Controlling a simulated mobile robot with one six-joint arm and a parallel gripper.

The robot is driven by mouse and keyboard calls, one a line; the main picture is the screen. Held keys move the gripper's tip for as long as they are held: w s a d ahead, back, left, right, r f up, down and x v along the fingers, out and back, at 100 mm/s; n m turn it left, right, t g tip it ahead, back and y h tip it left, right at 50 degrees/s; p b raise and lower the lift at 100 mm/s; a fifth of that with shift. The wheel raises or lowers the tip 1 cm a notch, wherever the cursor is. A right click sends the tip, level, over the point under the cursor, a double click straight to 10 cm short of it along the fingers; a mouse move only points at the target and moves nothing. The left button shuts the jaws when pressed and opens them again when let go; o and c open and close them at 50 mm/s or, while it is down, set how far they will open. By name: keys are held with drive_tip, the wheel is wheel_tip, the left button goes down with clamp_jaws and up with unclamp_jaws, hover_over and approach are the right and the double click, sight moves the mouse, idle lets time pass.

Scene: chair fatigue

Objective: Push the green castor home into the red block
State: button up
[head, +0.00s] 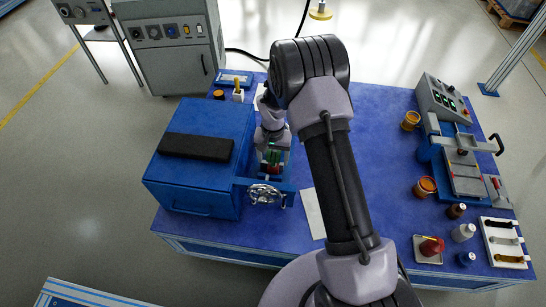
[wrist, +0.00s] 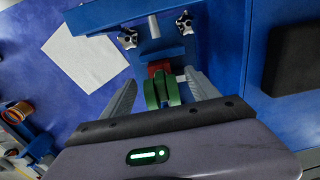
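The green castor (wrist: 162,92) lies between the two fingers of my gripper (wrist: 161,78) in the wrist view. A gap shows between each finger and the castor, so the gripper looks open around it. The red block (wrist: 158,66) is just beyond the castor, at the blue vise (wrist: 150,30). Castor and block look close together or touching; the depth of any insertion is hidden. In the head view the castor (head: 273,156) and the red block (head: 270,169) show small under my gripper (head: 272,160), partly covered by it.
The vise has a silver handwheel (head: 265,195) at its front. A blue cabinet with a black pad (head: 196,147) stands close at left. A white sheet (head: 313,213) lies right of the vise. Jars, bottles and a test fixture (head: 465,170) stand at far right.

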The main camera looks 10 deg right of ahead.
wheel_tip(320, 180, up, 18)
drive_tip(key=p, duration=0.6)
drive_tip(key=shift+f+p, duration=0.25)
drive_tip(key=shift+p, duration=0.05)
wheel_tip(320, 180, up, 7)
hover_over(273, 158)
drive_tip(key=s, duration=0.1)
drive_tip(key=s+a+r+t, duration=0.1)
drive_tip(key=s+r+t, duration=0.1)
drive_tip(key=s+r, duration=0.7)
drive_tip(key=s+a+r+t+y, duration=0.1)
drive_tip(key=s+r, duration=0.3)
drive_tip(key=s, duration=0.5)
drive_tip(key=s+a+r+t+y, duration=0.1)
drive_tip(key=s+r+t, duration=0.1)
drive_tip(key=s+r, duration=0.3)
drive_tip(key=s, duration=0.3)
drive_tip(key=shift+s+a+r+t, duration=0.25)
drive_tip(key=shift+s+a+t, duration=0.05)
drive_tip(key=shift+s+t, duration=0.1)
drive_tip(key=shift+w, duration=0.1)
